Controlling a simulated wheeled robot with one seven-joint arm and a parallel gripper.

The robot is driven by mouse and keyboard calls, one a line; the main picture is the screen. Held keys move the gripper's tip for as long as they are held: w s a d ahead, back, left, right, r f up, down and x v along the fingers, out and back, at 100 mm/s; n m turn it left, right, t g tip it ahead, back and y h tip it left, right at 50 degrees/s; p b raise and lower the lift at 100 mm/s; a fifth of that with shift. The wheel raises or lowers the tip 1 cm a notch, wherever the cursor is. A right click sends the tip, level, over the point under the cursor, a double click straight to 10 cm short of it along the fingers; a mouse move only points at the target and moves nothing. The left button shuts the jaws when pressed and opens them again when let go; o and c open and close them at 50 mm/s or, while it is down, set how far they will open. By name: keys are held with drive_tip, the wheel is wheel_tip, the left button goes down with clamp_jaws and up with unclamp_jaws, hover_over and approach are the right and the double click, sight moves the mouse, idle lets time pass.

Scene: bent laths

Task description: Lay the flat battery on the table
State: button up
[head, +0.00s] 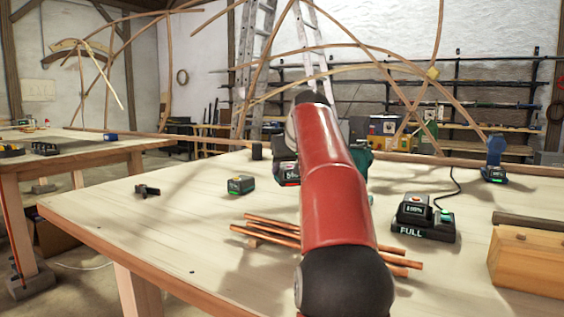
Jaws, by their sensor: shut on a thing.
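The flat battery (287,174), dark with a red strip and a small lit readout, shows at the left edge of my red arm. My gripper (289,159) is almost wholly hidden behind that arm; only a dark part shows just above the battery, and it is shut on it. The arm hides the battery's right side, and I cannot tell whether its underside touches the table. The pale wooden table (110,215) spreads below and around it.
A green-lit battery (240,185) and a black clamp (147,190) stand left. Copper rods (270,228) lie under the arm. A charger (424,222) marked FULL holds a battery (414,207). A wooden block (527,260) is at right. A teal tool (361,157) is partly hidden. The table's left front is clear.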

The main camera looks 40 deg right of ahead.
sight(289, 185)
wheel_tip(289, 185, down, 5)
drive_tip(key=shift+s+b, duration=0.1)
drive_tip(key=shift+b, duration=0.7)
drive_tip(key=shift+f+b, duration=0.8)
drive_tip(key=shift+b, duration=0.1)
drive_tip(key=shift+f+b, duration=0.45)
drive_tip(key=shift+f, duration=0.1)
drive_tip(key=o, duration=1.4)
drive_tip(key=v, duration=0.7)
drive_tip(key=shift+s+a+r+p, duration=0.15)
drive_tip(key=shift+s+r+p, duration=0.1)
drive_tip(key=shift+r+p, duration=0.05)
